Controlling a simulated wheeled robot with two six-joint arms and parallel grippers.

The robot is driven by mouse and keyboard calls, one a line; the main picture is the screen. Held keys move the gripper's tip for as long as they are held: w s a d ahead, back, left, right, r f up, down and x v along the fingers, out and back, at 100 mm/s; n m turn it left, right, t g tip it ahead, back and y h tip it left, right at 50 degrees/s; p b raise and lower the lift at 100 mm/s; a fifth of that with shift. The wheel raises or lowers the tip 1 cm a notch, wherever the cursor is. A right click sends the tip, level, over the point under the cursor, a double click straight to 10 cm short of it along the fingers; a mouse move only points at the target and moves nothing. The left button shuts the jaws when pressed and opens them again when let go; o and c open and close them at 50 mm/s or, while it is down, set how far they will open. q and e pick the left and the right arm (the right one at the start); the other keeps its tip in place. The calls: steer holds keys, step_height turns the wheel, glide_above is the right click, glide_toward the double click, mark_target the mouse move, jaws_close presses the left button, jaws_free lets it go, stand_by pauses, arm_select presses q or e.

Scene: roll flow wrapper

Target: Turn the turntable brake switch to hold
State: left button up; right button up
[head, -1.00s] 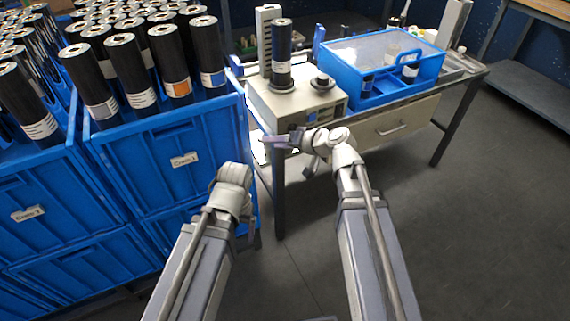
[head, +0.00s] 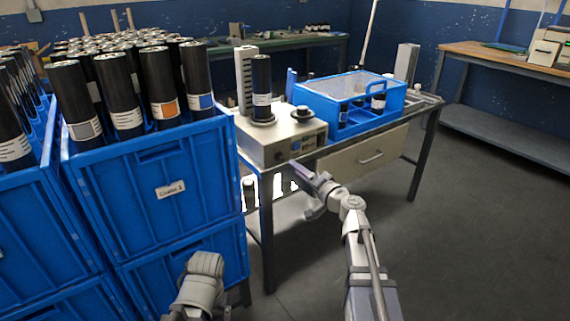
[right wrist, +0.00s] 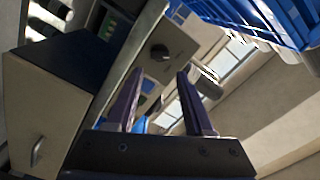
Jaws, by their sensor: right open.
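The beige turntable unit (head: 262,146) stands at the left end of the table, with a black roll (head: 261,85) upright on its turntable. A dark round knob (head: 279,157) sits on its front face; it also shows in the right wrist view (right wrist: 160,52), standing out from the pale panel. I cannot read its setting. My right gripper (head: 303,172) is open and empty, low in front of the unit. In the right wrist view its two fingers (right wrist: 159,75) point toward the knob, which appears between and beyond the tips, apparently apart from them. My left gripper is not in view; only my left arm shows.
Blue crates (head: 160,185) full of black rolls stand close on the left. A blue bin with a clear lid (head: 352,98) stands right of the unit. A drawer (head: 368,158) sits under the tabletop. The floor at right is open.

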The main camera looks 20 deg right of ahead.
mark_target(283, 158)
steer(key=x, duration=0.7)
steer(key=shift+w, duration=0.1)
steer(key=shift+c, duration=0.4)
jaws_close()
